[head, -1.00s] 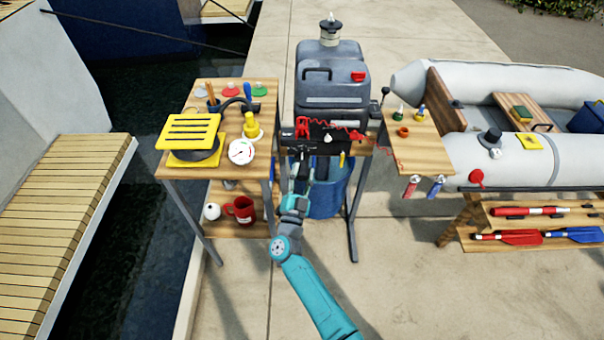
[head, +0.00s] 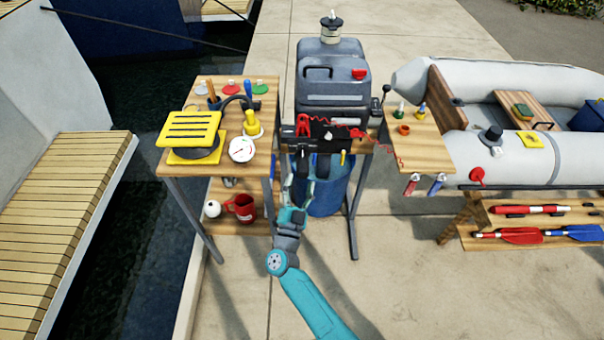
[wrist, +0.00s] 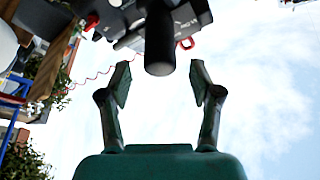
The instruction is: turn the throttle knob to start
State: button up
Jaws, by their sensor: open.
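A dark cylindrical grip, which looks like the throttle knob (wrist: 160,52), points out toward my gripper in the wrist view. It hangs from a dark housing with white markings (wrist: 188,18). My gripper (wrist: 160,85) is open, with one finger on each side below the grip's end. The grip lies between the fingers in the picture, apart from both. In the head view my gripper (head: 301,183) is just in front of and below the black motor unit (head: 330,134). Which dark part there is the knob is hard to tell.
A wooden table (head: 176,172) with a yellow slatted item and a gauge stands left. A blue bin (head: 325,198) is close behind my gripper. A coiled red cord (head: 385,146) runs right toward a small wooden shelf (head: 428,150). The paving in front is open.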

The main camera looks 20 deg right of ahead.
jog(key=v, duration=0.7)
jog(key=shift+s+a, duration=0.2)
jog(key=shift+s, duration=0.05)
jog(key=shift+f, duration=0.15)
jog(key=s+d+r+n+y, duration=0.25)
jog(key=s+n+y, duration=0.25)
jog(key=s, duration=1.1)
jog(key=s+d+r+n+y, duration=0.2)
jog(key=s+d+n+y, duration=0.3)
jog(key=s, duration=1)
jog(key=s+r+n+g, duration=0.1)
jog(key=s+r+g, duration=0.1)
jog(key=s, duration=0.3)
jog(key=s+a+r+n+g, duration=0.1)
jog(key=s+r+g, duration=0.1)
jog(key=s+r, duration=0.2)
jog(key=shift+s+r+n+y, duration=0.3)
jog(key=shift+s+y, duration=0.1)
jog(key=shift+s, duration=0.8)
jog(key=shift+a, duration=0.15)
jog(key=shift+c, duration=0.2)
